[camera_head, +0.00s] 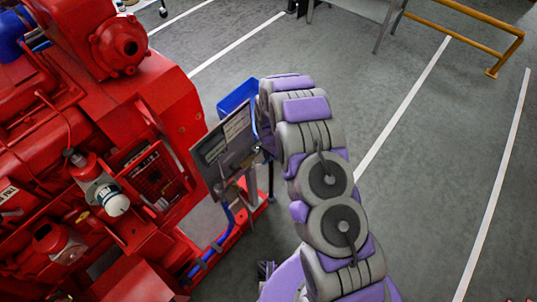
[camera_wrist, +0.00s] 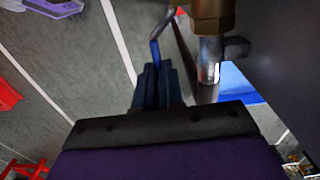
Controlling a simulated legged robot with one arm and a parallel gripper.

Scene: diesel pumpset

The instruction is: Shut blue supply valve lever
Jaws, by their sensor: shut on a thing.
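The blue supply valve lever (camera_wrist: 155,52) is a thin bent blue bar in the wrist view. It runs from the upper middle down to my gripper (camera_wrist: 156,72). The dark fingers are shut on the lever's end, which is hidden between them. A brass valve body (camera_wrist: 212,14) with a shiny metal pipe below it is at the top, right of the fingers. In the head view my purple and grey arm reaches up beside the grey panel (camera_head: 225,148); the fingers are hidden there.
The red diesel pumpset (camera_head: 165,110) fills the left of the head view. A blue container (camera_head: 237,95) stands behind the panel. Blue pipes (camera_head: 215,245) run below it. Grey floor with white lines is open on the right, with a yellow rail (camera_head: 470,15) at the back.

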